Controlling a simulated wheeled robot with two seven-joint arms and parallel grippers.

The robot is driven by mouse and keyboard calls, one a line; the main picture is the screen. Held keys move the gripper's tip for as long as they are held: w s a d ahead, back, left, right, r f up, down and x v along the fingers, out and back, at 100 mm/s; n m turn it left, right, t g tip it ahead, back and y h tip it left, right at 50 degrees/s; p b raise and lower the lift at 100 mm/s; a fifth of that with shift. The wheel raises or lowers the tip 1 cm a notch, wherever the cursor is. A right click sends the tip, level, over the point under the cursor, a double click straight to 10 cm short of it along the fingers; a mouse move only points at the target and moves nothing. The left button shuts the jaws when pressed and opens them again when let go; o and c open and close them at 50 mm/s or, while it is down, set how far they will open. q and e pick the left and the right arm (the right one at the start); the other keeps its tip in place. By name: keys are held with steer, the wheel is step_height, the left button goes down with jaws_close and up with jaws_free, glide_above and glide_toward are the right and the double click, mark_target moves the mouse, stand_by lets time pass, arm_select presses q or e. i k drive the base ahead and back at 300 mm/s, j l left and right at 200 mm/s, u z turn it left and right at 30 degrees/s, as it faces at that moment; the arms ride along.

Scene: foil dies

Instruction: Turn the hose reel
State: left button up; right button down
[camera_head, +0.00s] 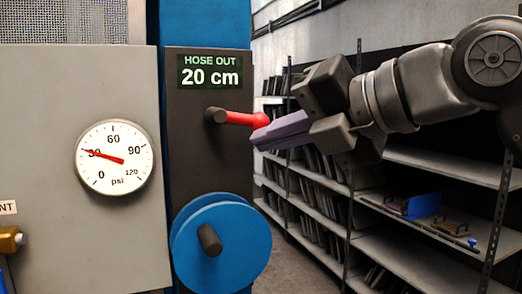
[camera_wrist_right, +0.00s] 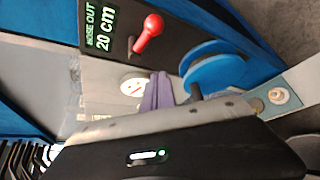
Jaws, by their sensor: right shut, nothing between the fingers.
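The blue hose reel (camera_head: 248,240) sits low on the dark panel, with a dark stub at its centre. It also shows in the wrist view (camera_wrist_right: 215,73). Above it, a red lever (camera_head: 243,119) sticks out to the right from a dark pivot; it also shows in the wrist view (camera_wrist_right: 149,32). A display (camera_head: 210,72) over it reads "HOSE OUT 20 cm". My right gripper (camera_head: 258,138) has purple fingers, shut and empty, close to the lever's tip; I cannot tell whether they touch. The fingers also show in the wrist view (camera_wrist_right: 158,88). My left gripper is not in view.
A round gauge (camera_head: 115,155) on the grey cabinet (camera_head: 60,230) reads about 30 psi. A brass fitting (camera_head: 10,239) is at the lower left. Shelves (camera_head: 410,165) with a blue item (camera_head: 423,205) stand behind my right arm.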

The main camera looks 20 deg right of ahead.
mark_target(220, 243)
steer(key=k+l, duration=0.75)
steer(key=k, duration=0.15)
